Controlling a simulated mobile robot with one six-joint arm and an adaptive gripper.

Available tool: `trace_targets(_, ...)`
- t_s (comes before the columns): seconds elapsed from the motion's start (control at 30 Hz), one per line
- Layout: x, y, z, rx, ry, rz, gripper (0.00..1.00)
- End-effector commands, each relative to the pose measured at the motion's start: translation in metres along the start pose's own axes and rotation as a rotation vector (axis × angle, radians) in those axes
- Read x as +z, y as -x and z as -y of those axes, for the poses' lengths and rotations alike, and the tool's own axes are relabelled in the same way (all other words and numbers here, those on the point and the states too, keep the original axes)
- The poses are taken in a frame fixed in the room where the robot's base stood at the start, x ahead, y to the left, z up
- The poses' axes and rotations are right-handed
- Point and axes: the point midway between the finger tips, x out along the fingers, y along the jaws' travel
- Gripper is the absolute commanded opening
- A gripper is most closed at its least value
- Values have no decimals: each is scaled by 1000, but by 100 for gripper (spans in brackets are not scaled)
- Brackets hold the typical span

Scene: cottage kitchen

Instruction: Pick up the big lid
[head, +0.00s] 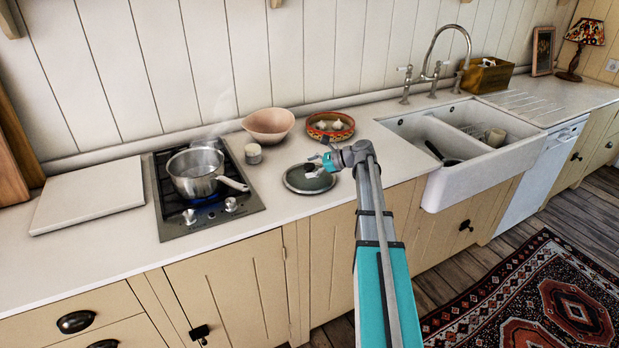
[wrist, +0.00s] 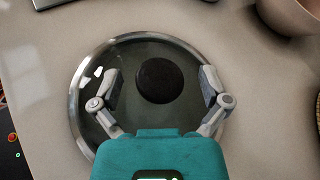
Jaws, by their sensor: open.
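The big lid (head: 297,181) lies flat on the white counter, between the hob and the sink. It is round and glassy with a metal rim and a dark round knob (wrist: 160,80), seen from above in the wrist view. My gripper (head: 319,170) is over the lid. In the wrist view its two fingers (wrist: 162,84) are apart, one to the left and one to the right of the knob, with space on both sides. The fingers do not appear to touch the knob. The near part of the lid is hidden behind my gripper's body.
A steaming pot (head: 194,172) stands on the hob (head: 222,204), its handle pointing toward the lid. The sink (head: 469,180) is to the right.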

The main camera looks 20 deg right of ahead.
Motion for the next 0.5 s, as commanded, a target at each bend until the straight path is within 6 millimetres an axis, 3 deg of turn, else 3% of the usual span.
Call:
trace_targets(0.23, 0, 1, 0, -1, 0, 0, 96)
trace_targets(0.5, 0, 1, 0, -1, 0, 0, 48)
